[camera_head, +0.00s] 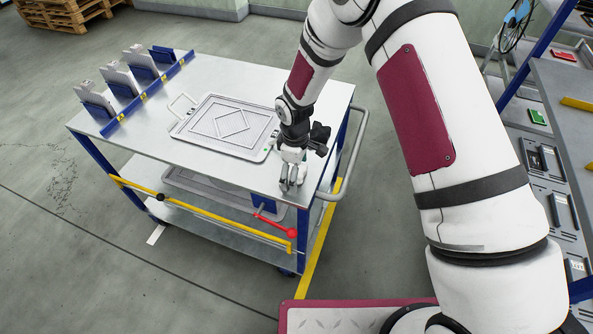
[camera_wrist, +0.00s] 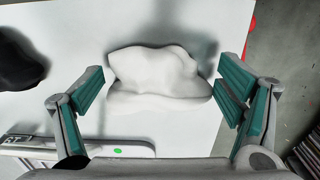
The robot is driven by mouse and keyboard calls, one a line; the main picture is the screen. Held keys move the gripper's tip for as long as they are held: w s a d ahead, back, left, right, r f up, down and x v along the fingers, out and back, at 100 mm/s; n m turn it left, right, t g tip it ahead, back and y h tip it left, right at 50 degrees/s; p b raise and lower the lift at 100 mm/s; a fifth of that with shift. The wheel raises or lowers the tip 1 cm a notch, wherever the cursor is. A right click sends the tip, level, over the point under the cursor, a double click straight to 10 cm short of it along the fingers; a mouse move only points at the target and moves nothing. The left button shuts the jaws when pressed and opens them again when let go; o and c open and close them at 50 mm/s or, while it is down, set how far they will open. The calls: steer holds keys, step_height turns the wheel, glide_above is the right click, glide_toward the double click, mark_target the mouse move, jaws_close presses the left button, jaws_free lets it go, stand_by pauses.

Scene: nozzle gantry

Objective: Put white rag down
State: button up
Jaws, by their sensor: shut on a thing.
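The white rag (camera_wrist: 155,72) is a crumpled lump between the two fingers of my gripper (camera_wrist: 165,92) in the wrist view. My gripper is shut on it, and the rag lies close against the pale table top. In the head view my gripper (camera_head: 291,184) is low over the front right corner of the cart's top shelf (camera_head: 225,175). The rag is too small and covered to make out clearly there. Whether its underside touches the surface cannot be told.
A grey tray (camera_head: 198,143) lies left of my gripper; its edge (camera_wrist: 30,146) shows in the wrist view. A dark object (camera_wrist: 18,65) lies at left there. Upright holders (camera_head: 122,80) stand at the cart's far left. A red lever (camera_head: 275,225) hangs below the front edge.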

steer(key=shift+f, duration=0.1)
steer(key=o, duration=1.1)
steer(key=shift+c, duration=0.2)
